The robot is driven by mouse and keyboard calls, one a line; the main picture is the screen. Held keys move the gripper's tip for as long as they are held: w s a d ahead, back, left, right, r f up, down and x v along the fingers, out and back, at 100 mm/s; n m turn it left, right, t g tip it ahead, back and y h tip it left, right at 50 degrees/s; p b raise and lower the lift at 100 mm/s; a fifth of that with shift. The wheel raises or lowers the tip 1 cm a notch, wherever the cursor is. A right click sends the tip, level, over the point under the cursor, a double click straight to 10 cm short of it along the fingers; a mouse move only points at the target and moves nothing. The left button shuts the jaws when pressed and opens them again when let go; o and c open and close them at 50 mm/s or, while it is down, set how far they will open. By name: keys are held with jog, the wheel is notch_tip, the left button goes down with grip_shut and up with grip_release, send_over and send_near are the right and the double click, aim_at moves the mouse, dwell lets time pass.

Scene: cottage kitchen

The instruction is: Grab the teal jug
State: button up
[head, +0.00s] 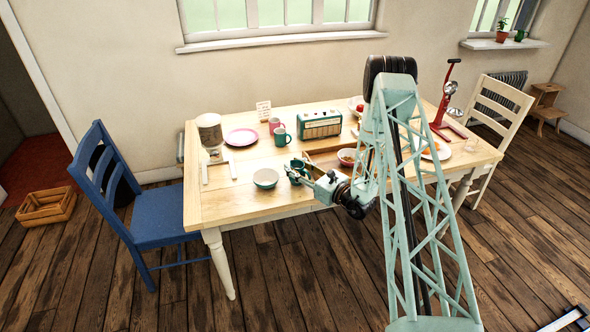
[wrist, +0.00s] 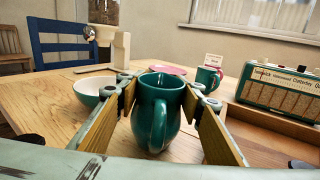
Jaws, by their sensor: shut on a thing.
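The teal jug (wrist: 157,112) stands between the wooden-faced fingers of my gripper (wrist: 158,98) in the wrist view, its handle turned toward the camera. My gripper is shut on the jug, one finger on each side. In the head view the jug (head: 298,165) is a small dark teal shape at my gripper (head: 301,174), over the front part of the table, partly hidden by the fingers. The jug looks upright. I cannot tell whether its base touches the table.
A pale teal bowl (head: 265,178) is close on the left. A teal mug (head: 281,137), a pink plate (head: 241,137) and a radio (head: 320,124) stand behind. A wooden tray (head: 325,158) lies to the right. The table's front left (head: 225,207) is clear.

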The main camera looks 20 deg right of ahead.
jog(key=shift+r, duration=0.2)
jog(key=s+r, duration=0.2)
jog(key=s, duration=0.5)
jog(key=s+d+r+p, duration=0.1)
jog(key=s+r, duration=0.1)
jog(key=s, duration=0.6)
jog(key=shift+s+d+r, duration=0.15)
jog(key=shift+s+r, duration=0.1)
jog(key=shift+s, duration=0.05)
dwell(1.2)
jog(key=shift+s, duration=0.15)
dwell(0.3)
dwell(0.7)
